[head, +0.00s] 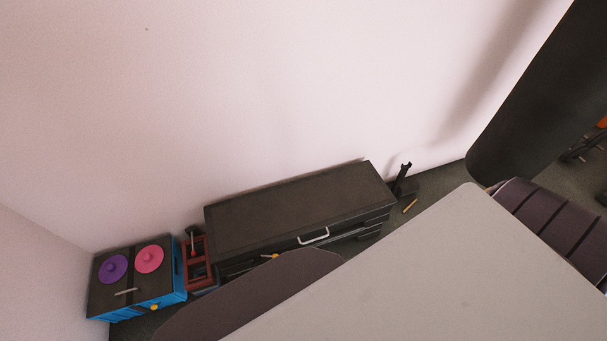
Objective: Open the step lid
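I cannot tell for sure which thing is the step lid. A long dark box (290,208) with a flat, closed top and a pale handle (314,236) on its front stands against the wall. To its left, a blue box (178,283) has a dark top (128,278) that looks shut. A purple disc (113,269) and a pink disc (149,259) lie on that top, with a small pale bar (126,292) near its front. Neither of my grippers shows in the head view.
A grey tabletop (450,265) fills the lower right, with brown curved shapes (255,297) beside it. A reddish frame (198,262) stands between the boxes. A small black stand (402,181) and a yellowish stick (410,206) are right of the long box. A large dark panel (540,95) is upper right.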

